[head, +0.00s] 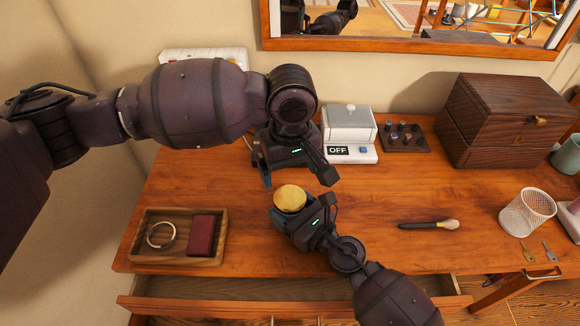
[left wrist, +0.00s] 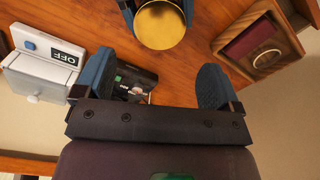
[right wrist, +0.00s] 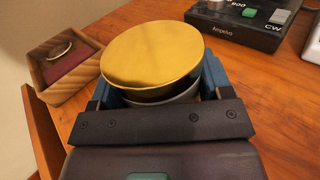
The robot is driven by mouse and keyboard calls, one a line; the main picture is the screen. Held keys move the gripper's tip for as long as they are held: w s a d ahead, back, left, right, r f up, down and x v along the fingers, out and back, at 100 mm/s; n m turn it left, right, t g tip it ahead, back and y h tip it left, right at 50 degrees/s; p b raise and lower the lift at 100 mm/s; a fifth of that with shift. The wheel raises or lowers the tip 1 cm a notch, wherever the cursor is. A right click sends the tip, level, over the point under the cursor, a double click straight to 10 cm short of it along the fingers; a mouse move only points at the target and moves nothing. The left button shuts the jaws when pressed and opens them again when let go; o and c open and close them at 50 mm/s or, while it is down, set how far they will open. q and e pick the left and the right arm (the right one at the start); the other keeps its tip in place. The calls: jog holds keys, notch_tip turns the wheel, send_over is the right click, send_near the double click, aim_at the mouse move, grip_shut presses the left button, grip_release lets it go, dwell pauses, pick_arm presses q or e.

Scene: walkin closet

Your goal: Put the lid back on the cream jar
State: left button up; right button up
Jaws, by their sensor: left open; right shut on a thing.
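A round gold lid (head: 290,198) sits on top of the cream jar, over the middle of the desk. In the right wrist view, the lid (right wrist: 153,55) covers the top of the grey jar (right wrist: 172,98), whose side shows just below the rim. I cannot tell whether the lid is fully seated. My right gripper (head: 302,208) is shut around the jar's body, one finger on each side. My left gripper (head: 297,180) is open and empty, behind and above the lid. In the left wrist view, the gold lid (left wrist: 160,24) is beyond the open fingers (left wrist: 152,82).
A wooden tray (head: 150,256) with a ring-shaped item and a dark red box is at left. A white device marked OFF (head: 365,153), a small dark stand (head: 400,148) and a wooden chest (head: 480,152) line the back. A brush (head: 430,225) lies right; desk between is clear.

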aim_at(290, 197)
pick_arm(q)
jog(key=shift+f, duration=0.1)
pick_arm(e)
jog(key=shift+r, duration=0.1)
pick_arm(q)
jog(key=shift+f, duration=3.9)
jog(key=shift+c, duration=0.3)
jog(key=c, duration=0.5)
jog(key=o, duration=0.8)
jog(key=shift+c, duration=0.2)
jog(key=shift+r, duration=0.15)
jog(key=shift+r, duration=2.1)
jog(key=shift+r, duration=0.1)
